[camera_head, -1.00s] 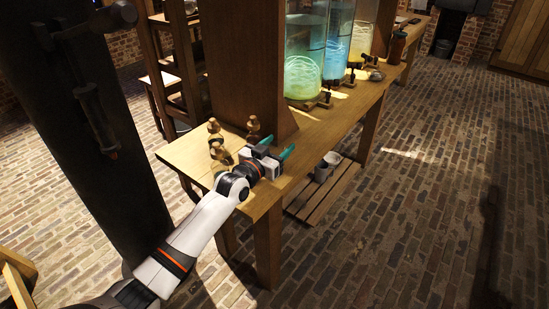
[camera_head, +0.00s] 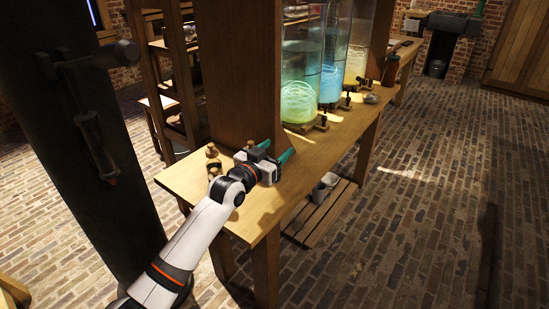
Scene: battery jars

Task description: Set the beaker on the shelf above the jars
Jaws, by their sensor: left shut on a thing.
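Three tall glass jars stand in a row on the wooden bench: a green one (camera_head: 298,100), a blue one (camera_head: 332,83) and a yellow one (camera_head: 356,66). My left gripper (camera_head: 276,152) is over the near end of the bench, in front of the thick wooden upright. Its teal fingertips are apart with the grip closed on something. That is likely the clear beaker, but I cannot make out its outline. The shelf above the jars is out of view. My right gripper is not in view.
The bench (camera_head: 190,180) has a wooden upright (camera_head: 235,70) beside the jars. Small brass-coloured pieces (camera_head: 213,150) stand by my left wrist. A brown bottle (camera_head: 391,70) stands beyond the jars. A grey pail (camera_head: 322,190) is on a low slatted rack (camera_head: 318,215). The brick floor to the right is clear.

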